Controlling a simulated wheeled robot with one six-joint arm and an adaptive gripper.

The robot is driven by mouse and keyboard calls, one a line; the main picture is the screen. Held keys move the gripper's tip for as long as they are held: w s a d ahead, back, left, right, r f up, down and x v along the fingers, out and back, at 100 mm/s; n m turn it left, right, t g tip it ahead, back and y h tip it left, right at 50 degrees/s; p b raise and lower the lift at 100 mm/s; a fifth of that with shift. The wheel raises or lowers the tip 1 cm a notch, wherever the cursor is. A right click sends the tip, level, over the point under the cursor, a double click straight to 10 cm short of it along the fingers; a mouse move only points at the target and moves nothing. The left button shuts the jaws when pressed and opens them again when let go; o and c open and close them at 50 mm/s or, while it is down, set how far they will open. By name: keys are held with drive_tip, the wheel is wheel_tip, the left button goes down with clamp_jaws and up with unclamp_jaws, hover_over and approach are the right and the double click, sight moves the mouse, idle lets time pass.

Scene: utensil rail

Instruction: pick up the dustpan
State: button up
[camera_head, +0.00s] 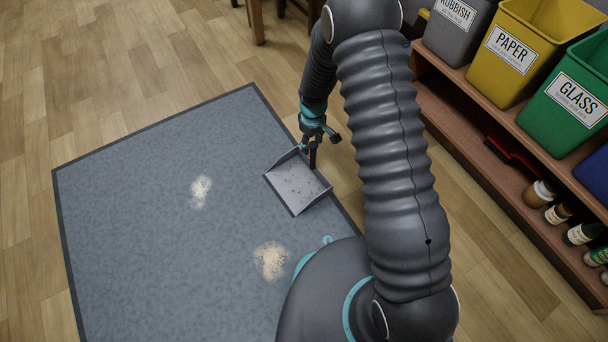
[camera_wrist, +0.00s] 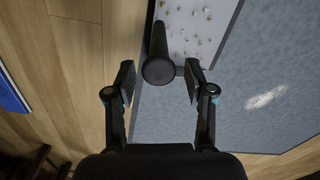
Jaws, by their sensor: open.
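The dustpan (camera_head: 297,184) is a grey pan lying at the right edge of the blue-grey mat. Its short black handle (camera_head: 312,153) points up toward my gripper. In the wrist view the pale pan (camera_wrist: 198,28) holds scattered crumbs, and the round end of the black handle (camera_wrist: 158,68) faces the camera. My gripper (camera_head: 320,134) is at the handle in the head view. In the wrist view my gripper (camera_wrist: 159,82) is open, with one finger on each side of the handle's end. Neither finger clearly touches it.
The mat (camera_head: 130,230) bears two pale crumb piles (camera_head: 201,190) and (camera_head: 270,260). At right a wooden shelf (camera_head: 470,120) carries grey, yellow (camera_head: 515,55) and green bins (camera_head: 570,105), with a red brush (camera_head: 510,152) and jars below. Wooden legs (camera_head: 256,22) stand at the top.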

sight(313, 155)
drive_tip(key=shift+s+d+f+b, duration=0.1)
drive_tip(key=shift+f+b, duration=0.1)
drive_tip(key=shift+f, duration=1.55)
drive_tip(key=shift+d+f+b, duration=0.1)
drive_tip(key=shift+f+b, duration=0.1)
drive_tip(key=shift+f, duration=1.5)
clamp_jaws()
